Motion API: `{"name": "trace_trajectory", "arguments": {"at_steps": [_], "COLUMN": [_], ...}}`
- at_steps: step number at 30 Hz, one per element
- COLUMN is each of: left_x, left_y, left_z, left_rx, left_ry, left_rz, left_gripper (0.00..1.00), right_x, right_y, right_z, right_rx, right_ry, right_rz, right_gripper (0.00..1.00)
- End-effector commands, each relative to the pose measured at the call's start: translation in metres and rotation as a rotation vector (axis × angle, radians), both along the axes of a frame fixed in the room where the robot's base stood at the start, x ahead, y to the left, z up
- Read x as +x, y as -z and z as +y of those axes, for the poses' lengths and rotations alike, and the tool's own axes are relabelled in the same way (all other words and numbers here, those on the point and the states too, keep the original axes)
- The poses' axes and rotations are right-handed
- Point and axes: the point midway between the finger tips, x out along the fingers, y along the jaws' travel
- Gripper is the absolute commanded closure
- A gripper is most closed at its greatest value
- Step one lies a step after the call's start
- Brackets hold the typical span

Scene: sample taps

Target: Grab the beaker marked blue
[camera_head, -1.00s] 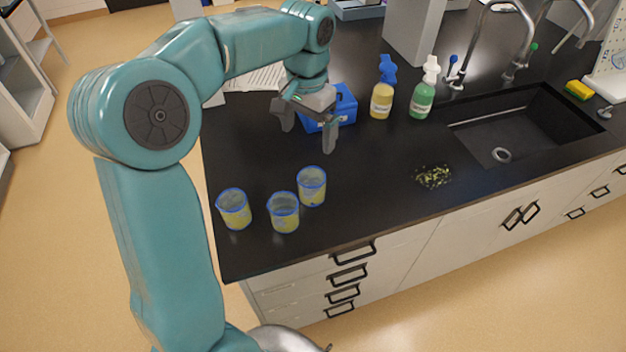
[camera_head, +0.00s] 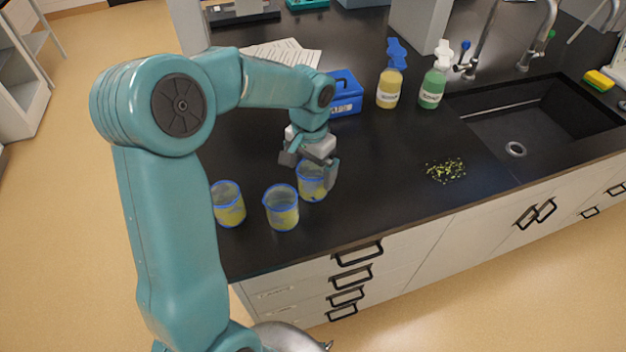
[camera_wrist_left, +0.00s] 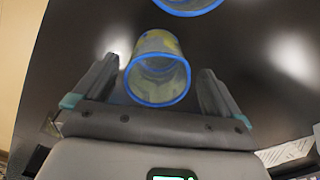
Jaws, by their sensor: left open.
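Three glass beakers with blue rims and yellowish sides stand upright near the front left of the black bench: a left beaker (camera_head: 228,206), a middle beaker (camera_head: 281,209) and a right beaker (camera_head: 312,184). I cannot read which one is marked blue. My left gripper (camera_head: 311,169) is open at the right beaker, one finger on its right side. In the left wrist view this beaker (camera_wrist_left: 158,68) stands between the open fingers (camera_wrist_left: 156,92), with its rim towards the camera. Part of another blue rim (camera_wrist_left: 188,5) shows at the top there. My right gripper is not in view.
A blue box (camera_head: 346,95), a yellow bottle (camera_head: 389,88) and a green bottle (camera_head: 433,88) stand behind. Yellow-green bits (camera_head: 445,170) lie scattered to the right, before the sink (camera_head: 535,120). The bench's front edge is close to the beakers.

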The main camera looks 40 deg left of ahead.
Motion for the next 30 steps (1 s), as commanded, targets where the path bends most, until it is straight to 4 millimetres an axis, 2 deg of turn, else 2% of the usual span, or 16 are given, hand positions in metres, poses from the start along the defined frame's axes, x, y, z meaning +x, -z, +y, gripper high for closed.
{"name": "trace_trajectory", "arguments": {"at_steps": [12,19,20,24,25,30], "left_x": [0.008,0.009,0.009,0.009,0.009,0.009], "left_y": [0.052,0.054,0.054,0.054,0.054,0.054], "left_z": [0.001,0.001,0.001,0.001,0.001,0.001], "left_rx": [-0.001,-0.001,-0.001,-0.001,-0.001,-0.001], "left_ry": [0.0,-0.001,-0.001,-0.001,-0.001,0.0], "left_rz": [0.002,0.001,0.001,0.0,0.0,0.001], "left_gripper": [0.02,0.02,0.05,0.5,0.56,0.57], "right_x": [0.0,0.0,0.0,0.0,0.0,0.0], "right_y": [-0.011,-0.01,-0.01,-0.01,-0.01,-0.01], "right_z": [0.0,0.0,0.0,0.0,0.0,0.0], "right_rx": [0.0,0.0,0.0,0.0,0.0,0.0], "right_ry": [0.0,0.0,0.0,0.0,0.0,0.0], "right_rz": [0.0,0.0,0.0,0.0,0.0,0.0], "right_gripper": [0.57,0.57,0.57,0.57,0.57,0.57]}}
